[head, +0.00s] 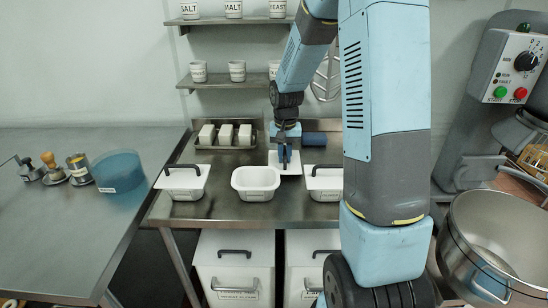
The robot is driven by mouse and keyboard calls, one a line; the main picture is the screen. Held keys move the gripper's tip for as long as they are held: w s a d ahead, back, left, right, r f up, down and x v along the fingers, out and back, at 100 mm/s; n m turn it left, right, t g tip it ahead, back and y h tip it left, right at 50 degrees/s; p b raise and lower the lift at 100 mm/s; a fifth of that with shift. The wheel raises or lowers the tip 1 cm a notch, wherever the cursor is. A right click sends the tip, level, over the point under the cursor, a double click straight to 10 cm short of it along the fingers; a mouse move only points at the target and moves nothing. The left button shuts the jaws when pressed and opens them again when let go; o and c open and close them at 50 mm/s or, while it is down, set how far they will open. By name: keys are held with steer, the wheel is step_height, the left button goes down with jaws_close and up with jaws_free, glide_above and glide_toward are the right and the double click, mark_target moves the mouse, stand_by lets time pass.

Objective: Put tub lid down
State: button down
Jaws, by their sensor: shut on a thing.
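My gripper (285,158) points down over the back of the middle steel table and is shut on the tub lid (292,168), a flat white plate. The lid's handle is hidden by the fingers. I cannot tell whether the lid touches the table or is just above it. It is behind and to the right of an open white tub (255,194), which has no lid on it. A lidded white tub (186,193) stands to the left, and another lidded tub (325,194) stands to the right, partly hidden by my arm.
A rack with several white blocks (225,134) stands behind. A blue block (314,139) lies near the lid. Shelves with labelled cups (237,71) hang above. Another steel table (60,240) with a blue tub (119,171) is at left. A large steel kettle (490,235) stands at right.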

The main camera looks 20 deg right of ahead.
mark_target(273, 161)
steer(key=shift+w+a, duration=0.15)
steer(key=shift+a, duration=0.45)
steer(key=a, duration=0.2)
steer(key=shift+w+a+f, duration=0.3)
steer(key=shift+w+f, duration=0.05)
steer(key=shift+w, duration=0.05)
steer(key=shift+d+f, duration=0.1)
steer(key=shift+f, duration=0.15)
steer(key=c, duration=1.1)
jaws_free()
